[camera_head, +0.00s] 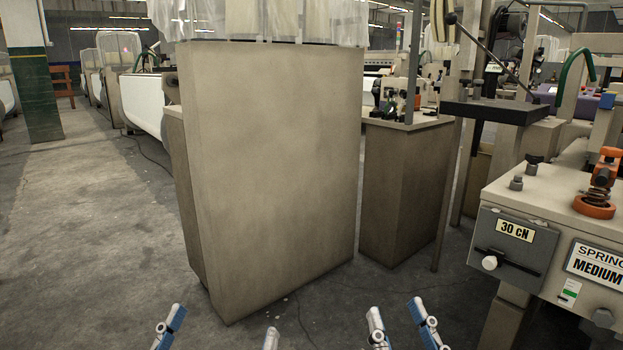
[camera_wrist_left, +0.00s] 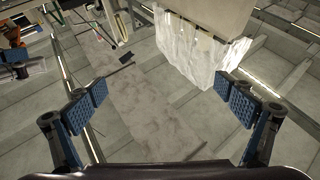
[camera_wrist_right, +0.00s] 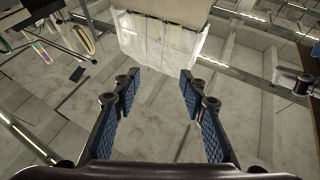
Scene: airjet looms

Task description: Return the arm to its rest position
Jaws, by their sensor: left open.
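My left gripper (camera_head: 218,332) shows at the bottom edge of the head view, its fingertips far apart. In the left wrist view my left gripper (camera_wrist_left: 165,98) is wide open with nothing between its blue pads. My right gripper (camera_head: 402,325) shows at the bottom edge, right of the left one. In the right wrist view my right gripper (camera_wrist_right: 158,92) has a clear, narrower gap between its pads and holds nothing. Both arms are mostly out of the head view.
A tall beige cabinet (camera_head: 275,165) with clear plastic on top stands straight ahead. A shorter cabinet (camera_head: 405,190) stands to its right. A machine box (camera_head: 545,225) with a "30 CN" label is at the right. The floor aisle (camera_head: 85,220) at the left is clear.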

